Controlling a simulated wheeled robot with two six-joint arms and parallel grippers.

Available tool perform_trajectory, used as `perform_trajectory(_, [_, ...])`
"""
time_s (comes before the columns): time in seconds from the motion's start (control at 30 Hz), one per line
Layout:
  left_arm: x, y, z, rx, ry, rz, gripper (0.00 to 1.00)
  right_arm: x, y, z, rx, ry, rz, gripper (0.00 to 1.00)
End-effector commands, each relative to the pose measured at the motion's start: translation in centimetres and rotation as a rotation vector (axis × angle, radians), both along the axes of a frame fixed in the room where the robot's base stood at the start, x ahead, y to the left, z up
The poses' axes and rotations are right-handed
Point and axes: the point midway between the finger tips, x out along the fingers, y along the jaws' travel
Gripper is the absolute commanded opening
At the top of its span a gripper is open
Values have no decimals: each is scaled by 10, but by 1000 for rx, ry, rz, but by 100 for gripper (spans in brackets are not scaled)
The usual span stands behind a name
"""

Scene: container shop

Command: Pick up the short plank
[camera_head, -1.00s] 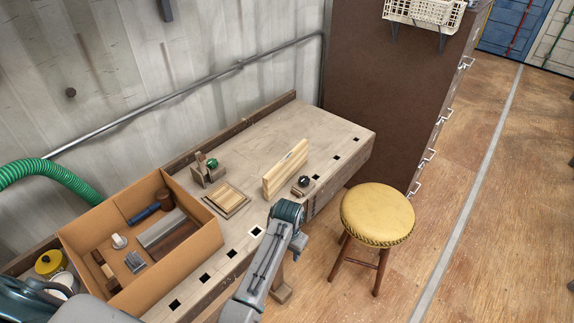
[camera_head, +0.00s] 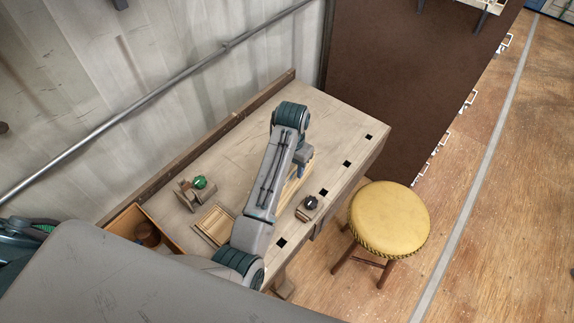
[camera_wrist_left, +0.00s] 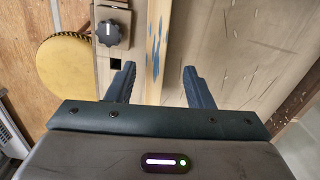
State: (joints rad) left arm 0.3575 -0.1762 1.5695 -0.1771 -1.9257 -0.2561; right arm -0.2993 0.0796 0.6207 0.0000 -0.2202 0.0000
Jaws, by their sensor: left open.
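A pale wooden plank (camera_head: 291,188) stands on edge on the workbench, mostly hidden behind my left arm in the head view. My right gripper is not in view.
The workbench (camera_head: 325,120) has a black-knobbed block (camera_head: 309,206), a green-knobbed tool (camera_head: 198,184) and a small framed wooden piece (camera_head: 214,226) near the plank. A yellow stool (camera_head: 389,218) stands at right. The bench's far end is clear.

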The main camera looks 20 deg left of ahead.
Motion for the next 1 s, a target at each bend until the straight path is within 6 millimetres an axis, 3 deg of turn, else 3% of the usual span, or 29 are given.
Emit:
perform_trajectory(0.3, [-2,0,-42,0,5,0,47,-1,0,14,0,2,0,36])
perform_trajectory(0.47, [-2,0,-54,1,3,0,47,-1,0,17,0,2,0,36])
perform_trajectory(0.7, [-5,0,-80,-1,8,-1,47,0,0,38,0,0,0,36])
perform_trajectory(0.83, [-4,0,-98,-1,5,0,47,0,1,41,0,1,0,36])
perform_trajectory(1.0, [-3,0,-106,-1,1,0,47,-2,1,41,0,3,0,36])
